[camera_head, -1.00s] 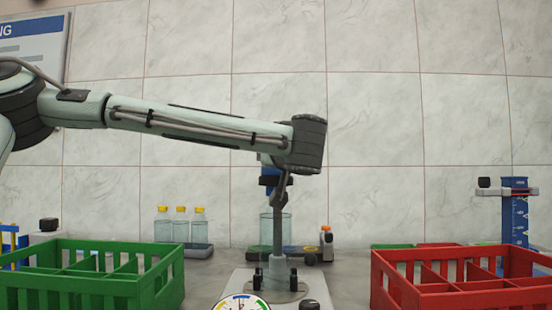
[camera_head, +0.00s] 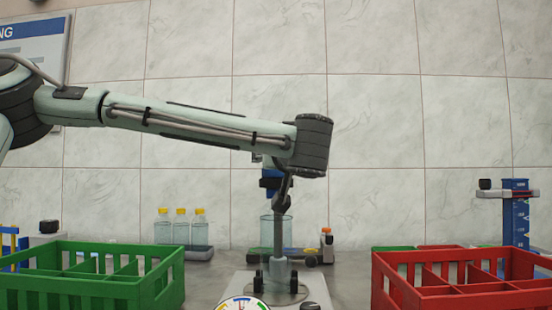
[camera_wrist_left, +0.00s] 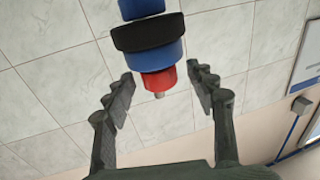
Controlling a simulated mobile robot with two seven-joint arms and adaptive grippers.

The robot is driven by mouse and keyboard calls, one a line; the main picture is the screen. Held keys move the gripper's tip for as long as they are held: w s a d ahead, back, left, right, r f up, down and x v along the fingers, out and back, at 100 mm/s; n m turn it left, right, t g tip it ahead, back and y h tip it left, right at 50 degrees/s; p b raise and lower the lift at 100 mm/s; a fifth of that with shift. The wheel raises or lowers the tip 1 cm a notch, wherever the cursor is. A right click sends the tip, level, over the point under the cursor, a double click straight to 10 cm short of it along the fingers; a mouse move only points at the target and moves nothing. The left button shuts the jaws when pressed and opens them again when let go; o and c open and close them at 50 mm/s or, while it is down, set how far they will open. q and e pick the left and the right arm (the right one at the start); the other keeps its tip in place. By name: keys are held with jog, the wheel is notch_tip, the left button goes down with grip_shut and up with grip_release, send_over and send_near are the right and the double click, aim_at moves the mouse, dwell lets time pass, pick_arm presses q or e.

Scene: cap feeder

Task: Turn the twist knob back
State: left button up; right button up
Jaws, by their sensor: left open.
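A stacked round fitting hangs in the left wrist view, with blue sections, a wide black ring (camera_wrist_left: 148,33), a red part (camera_wrist_left: 159,79) and a pale tip. I cannot tell which section is the twist knob. My left gripper (camera_wrist_left: 160,75) is open, its two fingers on either side of the red part with visible gaps. In the head view a blue and black part (camera_head: 270,181) shows below my left forearm, above a clear cylinder (camera_head: 268,229). My right gripper is out of view.
A green crate (camera_head: 150,285) stands at the left and a red crate (camera_head: 400,285) at the right. Yellow-capped bottles (camera_head: 180,228) stand behind the green crate. A grey post (camera_head: 279,265) and a round dial (camera_head: 241,304) are at front centre. A blue tower (camera_head: 515,215) is far right.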

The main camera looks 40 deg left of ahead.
pick_arm(q)
jog(key=v, duration=1)
jog(key=shift+s+r, duration=0.1)
